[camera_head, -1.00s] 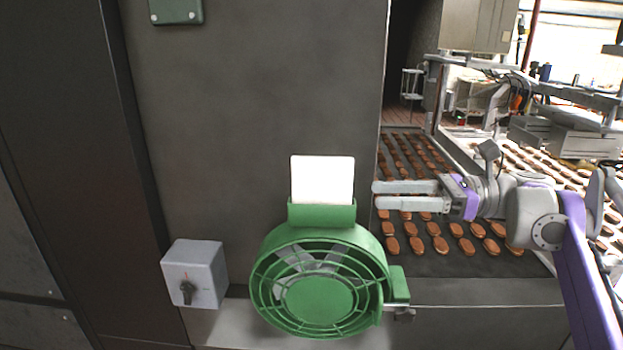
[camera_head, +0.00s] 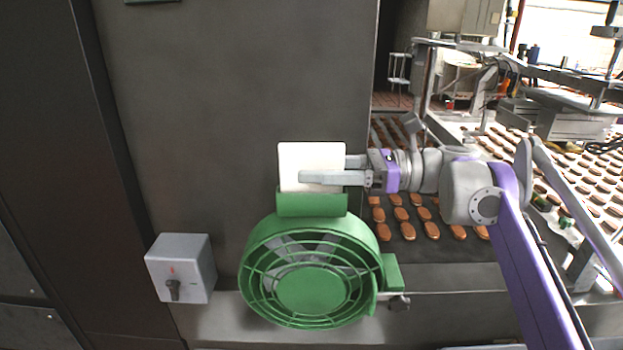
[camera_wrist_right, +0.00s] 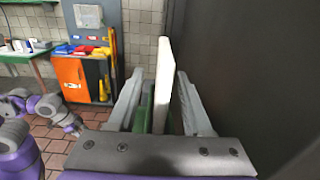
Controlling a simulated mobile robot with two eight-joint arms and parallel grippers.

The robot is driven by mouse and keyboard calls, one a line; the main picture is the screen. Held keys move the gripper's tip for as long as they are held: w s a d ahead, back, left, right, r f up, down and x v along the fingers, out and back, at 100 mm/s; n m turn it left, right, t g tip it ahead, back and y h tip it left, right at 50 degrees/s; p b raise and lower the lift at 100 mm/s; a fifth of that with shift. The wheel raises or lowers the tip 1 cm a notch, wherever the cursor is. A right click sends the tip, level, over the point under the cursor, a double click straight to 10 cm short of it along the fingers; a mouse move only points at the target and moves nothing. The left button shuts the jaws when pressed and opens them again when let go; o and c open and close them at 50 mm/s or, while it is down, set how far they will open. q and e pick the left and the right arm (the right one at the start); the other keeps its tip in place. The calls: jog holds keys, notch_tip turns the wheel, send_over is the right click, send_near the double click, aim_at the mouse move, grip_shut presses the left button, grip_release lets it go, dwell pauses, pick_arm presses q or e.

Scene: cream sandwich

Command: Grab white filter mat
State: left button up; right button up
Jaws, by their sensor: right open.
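The white filter mat (camera_head: 309,155) stands upright in the slot on top of the green fan housing (camera_head: 311,204). My right gripper (camera_head: 306,172) reaches in from the right at the mat's height. One finger passes in front of the mat and the other goes behind it, its tip hidden. In the right wrist view the mat (camera_wrist_right: 164,80) shows edge-on between the two open fingers, with a gap on each side.
A grey switch box (camera_head: 181,268) is on the left of the fan. A dark metal wall (camera_head: 230,110) rises close behind the mat. A conveyor with several rows of brown biscuits (camera_head: 410,231) runs on the right.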

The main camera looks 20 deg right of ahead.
jog(key=shift+w+a, duration=0.2)
jog(key=shift+a, duration=0.3)
grip_shut()
jog(key=shift+r, duration=0.1)
